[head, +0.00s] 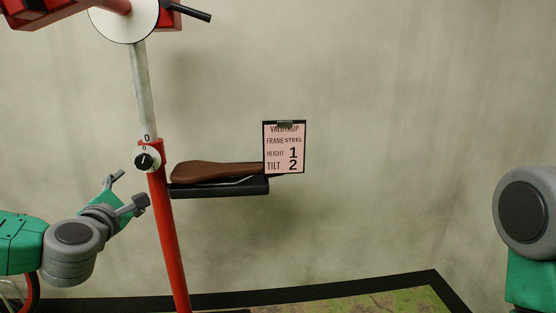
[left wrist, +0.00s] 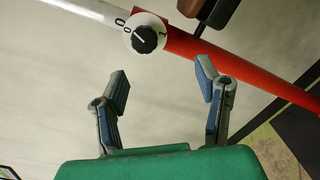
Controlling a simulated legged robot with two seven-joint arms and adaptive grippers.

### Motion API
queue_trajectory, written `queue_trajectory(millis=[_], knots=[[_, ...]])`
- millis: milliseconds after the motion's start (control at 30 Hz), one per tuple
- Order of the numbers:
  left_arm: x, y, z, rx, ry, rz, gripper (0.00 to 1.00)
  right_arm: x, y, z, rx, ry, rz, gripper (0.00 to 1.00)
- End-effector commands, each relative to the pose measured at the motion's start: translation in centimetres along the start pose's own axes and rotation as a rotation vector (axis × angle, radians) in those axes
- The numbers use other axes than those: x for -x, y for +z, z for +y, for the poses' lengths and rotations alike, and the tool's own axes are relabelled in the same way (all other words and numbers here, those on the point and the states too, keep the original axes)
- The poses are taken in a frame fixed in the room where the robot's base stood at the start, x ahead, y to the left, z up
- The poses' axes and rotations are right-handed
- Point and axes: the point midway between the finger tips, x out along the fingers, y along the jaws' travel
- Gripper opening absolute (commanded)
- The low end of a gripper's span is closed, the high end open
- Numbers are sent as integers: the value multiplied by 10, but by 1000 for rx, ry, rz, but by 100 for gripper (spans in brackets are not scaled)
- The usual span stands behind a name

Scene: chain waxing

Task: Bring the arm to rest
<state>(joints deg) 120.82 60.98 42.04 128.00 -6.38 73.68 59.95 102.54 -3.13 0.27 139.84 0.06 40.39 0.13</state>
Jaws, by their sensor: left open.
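My left gripper (head: 127,190) is at the left in the head view, just left of the red stand post (head: 165,230). In the left wrist view the left gripper (left wrist: 163,85) has its two fingers spread apart with nothing between them. The post and its dial (left wrist: 145,34) lie beyond the fingertips, apart from them. The dial (head: 146,159) also shows in the head view, white with a black knob. A green and grey part of my right arm (head: 525,215) is at the right edge; its gripper is out of view.
A brown saddle (head: 215,171) lies on a black shelf (head: 225,188) right of the post. A card (head: 286,150) reading height 1, tilt 2 stands by it. A red clamp head with a white disc (head: 125,18) is above. Space right of the card is clear.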

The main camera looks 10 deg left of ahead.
Motion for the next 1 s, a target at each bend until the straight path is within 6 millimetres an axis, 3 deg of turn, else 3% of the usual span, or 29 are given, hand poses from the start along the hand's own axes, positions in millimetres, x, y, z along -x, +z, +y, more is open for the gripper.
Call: queue_trajectory(millis=[167, 267, 400, 533, 600, 733, 1000], knots=[[26, 12, -98, -269, -232, -78, 58, 0, 0, 0, 0, 0, 0, 40], [58, 7, -169, -489, -410, -153, 58, 0, 0, 0, 0, 0, 0, 40], [119, -15, -255, -807, -660, -289, 58, 0, 0, 0, 0, 0, -1, 40], [189, -54, -314, -1108, -895, -450, 58, 0, 0, 0, 0, 0, -1, 40], [226, -79, -334, -1260, -1014, -544, 58, 0, 0, 0, 0, 0, -1, 40], [283, -121, -351, -1495, -1192, -713, 58, 0, 0, 0, 0, 0, 0, 40], [358, -188, -341, -1833, -1460, -1013, 58, 0, 0, 0, 0, 0, 0, 40]])
